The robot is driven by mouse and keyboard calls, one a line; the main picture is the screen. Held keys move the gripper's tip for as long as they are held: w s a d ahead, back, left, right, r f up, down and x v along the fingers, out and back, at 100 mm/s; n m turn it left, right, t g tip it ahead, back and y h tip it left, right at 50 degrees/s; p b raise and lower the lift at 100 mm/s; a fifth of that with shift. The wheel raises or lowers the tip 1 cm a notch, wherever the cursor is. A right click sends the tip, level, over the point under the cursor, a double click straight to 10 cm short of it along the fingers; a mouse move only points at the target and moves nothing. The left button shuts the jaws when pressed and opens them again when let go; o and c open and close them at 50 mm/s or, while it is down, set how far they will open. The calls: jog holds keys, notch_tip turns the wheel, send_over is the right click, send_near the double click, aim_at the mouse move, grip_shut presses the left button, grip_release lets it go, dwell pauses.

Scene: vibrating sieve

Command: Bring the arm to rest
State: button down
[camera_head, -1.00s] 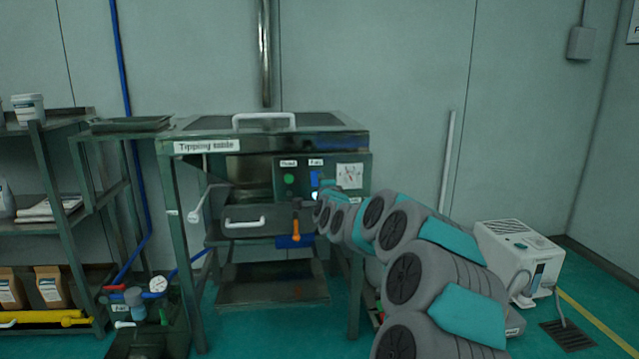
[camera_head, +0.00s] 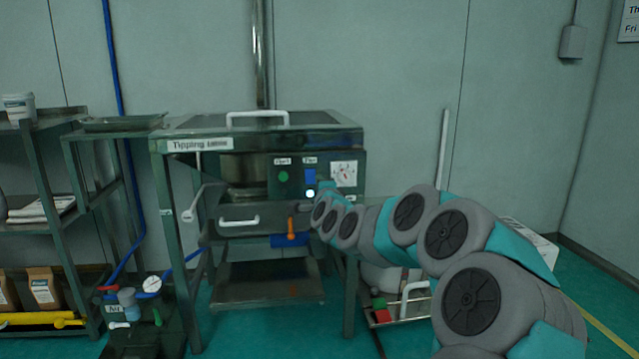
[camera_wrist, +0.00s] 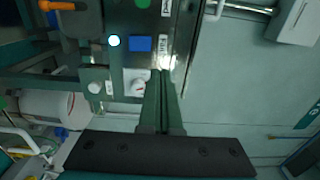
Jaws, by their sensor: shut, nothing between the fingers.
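My gripper (camera_wrist: 162,98) shows in the wrist view with its two fingers together and nothing between them. Its fingertips are in front of the tipping table's control panel (camera_wrist: 185,30), by a lit spot; I cannot tell whether they touch it. In the head view my grey and teal arm reaches from the lower right to the tipping table (camera_head: 205,200). The fingers are hard to make out there, behind the wrist. A green button (camera_head: 283,176), a blue button (camera_head: 310,177) and a white dial plate (camera_head: 343,174) show on the panel.
A shelf rack (camera_head: 36,160) stands at the left, with a gauge unit (camera_head: 150,310) on the floor beside it. An orange handle (camera_head: 291,232) sticks out below the panel. A white unit (camera_head: 535,240) is partly hidden behind my arm.

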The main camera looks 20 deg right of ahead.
jog(key=s+a+f+n+g+y, duration=0.1)
jog(key=s+a+f+n+y, duration=0.15)
jog(key=a, duration=0.35)
jog(key=s+a+f+n+g+y, duration=0.1)
jog(key=a+n+y, duration=0.25)
jog(key=a, duration=0.25)
jog(key=s+a+f+n+g+y, duration=0.1)
jog(key=s+a+f+n+g, duration=0.6)
jog(key=s+a, duration=0.4)
jog(key=s+f+n+g, duration=0.2)
jog(key=s+f+g, duration=0.1)
jog(key=s, duration=1)
jog(key=s+f+n+g+h, duration=0.1)
jog(key=s+f+n+g, duration=0.2)
jog(key=s, duration=1)
jog(key=s+d+f+n+g+h, duration=0.1)
jog(key=s+f+n+g, duration=0.2)
jog(key=s, duration=1)
notch_tip(320, 180, down, 2)
jog(key=shift+s+f+g, duration=0.1)
jog(key=shift+s+g, duration=0.1)
jog(key=shift+g, duration=0.4)
